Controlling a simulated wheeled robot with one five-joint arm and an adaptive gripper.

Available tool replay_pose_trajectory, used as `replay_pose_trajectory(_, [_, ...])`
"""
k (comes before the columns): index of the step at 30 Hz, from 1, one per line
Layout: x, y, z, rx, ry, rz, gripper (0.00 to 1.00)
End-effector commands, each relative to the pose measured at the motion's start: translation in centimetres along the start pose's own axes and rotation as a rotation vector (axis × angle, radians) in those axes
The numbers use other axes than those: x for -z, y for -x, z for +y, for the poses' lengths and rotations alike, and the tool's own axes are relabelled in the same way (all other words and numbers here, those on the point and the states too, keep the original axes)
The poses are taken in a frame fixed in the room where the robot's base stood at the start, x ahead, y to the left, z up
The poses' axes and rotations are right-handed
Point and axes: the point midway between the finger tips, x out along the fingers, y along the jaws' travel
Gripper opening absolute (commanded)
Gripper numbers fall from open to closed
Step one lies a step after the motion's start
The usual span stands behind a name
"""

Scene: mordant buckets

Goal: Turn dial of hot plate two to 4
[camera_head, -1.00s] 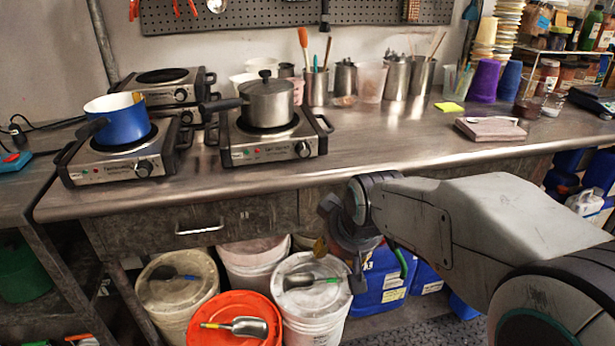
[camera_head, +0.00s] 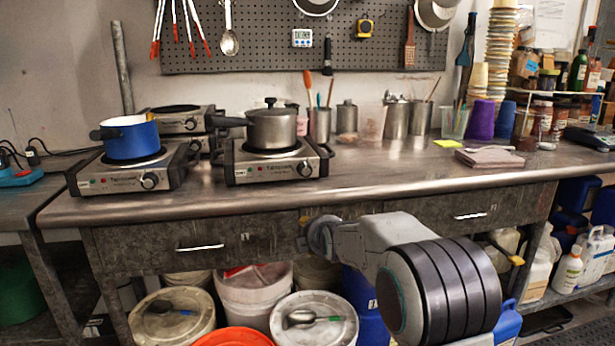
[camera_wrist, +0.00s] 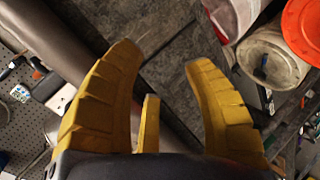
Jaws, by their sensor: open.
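Two hot plates stand at the front of the steel bench. The left hot plate (camera_head: 118,178) carries a blue pot (camera_head: 131,140), and the right hot plate (camera_head: 240,172) carries a lidded steel pot (camera_head: 272,128). Each has a dial on its front, the left dial (camera_head: 149,181) and the right dial (camera_head: 304,169). Their labels and dial marks are too small to read. My gripper (camera_wrist: 165,55) is open and empty in the wrist view, its yellow fingers apart over the bench edge and drawer front. In the head view my arm reaches below the bench edge, and the fingers are not clearly seen.
More hot plates (camera_head: 186,118) stand behind the left one. Metal cups (camera_head: 396,120) and a pinkish folded cloth (camera_head: 490,158) lie farther right. White lidded buckets (camera_head: 172,318) sit under the bench. The bench front between the right hot plate and the cloth is clear.

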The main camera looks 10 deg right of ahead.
Motion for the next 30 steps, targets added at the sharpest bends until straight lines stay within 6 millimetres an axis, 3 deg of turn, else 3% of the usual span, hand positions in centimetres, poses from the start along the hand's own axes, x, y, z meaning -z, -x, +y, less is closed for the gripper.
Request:
replay_pose_trajectory(6, [1.9, 0.7, 5.8, -0.208, 0.469, 0.019, 0.46])
replay_pose_trajectory(12, [3.1, 1.6, 9.2, -0.358, 0.895, -0.046, 0.46])
replay_pose_trajectory(21, [3.9, 2.8, 11.5, -0.470, 1.405, -0.194, 0.46])
replay_pose_trajectory(30, [4.0, 2.8, 11.8, -0.469, 1.635, -0.263, 0.46])
